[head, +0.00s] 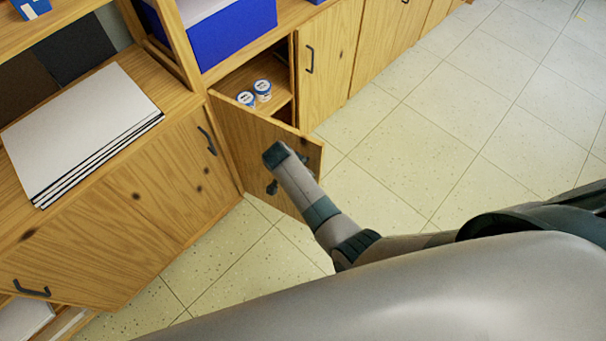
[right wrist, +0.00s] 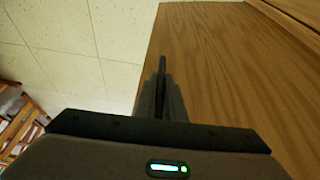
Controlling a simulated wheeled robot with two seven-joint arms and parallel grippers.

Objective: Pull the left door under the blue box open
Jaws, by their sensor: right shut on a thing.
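The left door (head: 240,135) under the blue box (head: 238,35) stands partly open, swung out from the cabinet. Its wood face also fills the right of the right wrist view (right wrist: 220,70). My right gripper (head: 272,186) is at the door's front face, near its free edge. In the right wrist view its fingers (right wrist: 160,92) are closed together against the door, on the dark door handle, which is mostly hidden. My left gripper is not in view.
Two small tubs (head: 262,88) stand on the shelf behind the door. The right door (head: 325,65) is shut. A neighbouring cabinet with a paper stack (head: 85,120) stands at left. The tiled floor (head: 420,140) on the right is clear.

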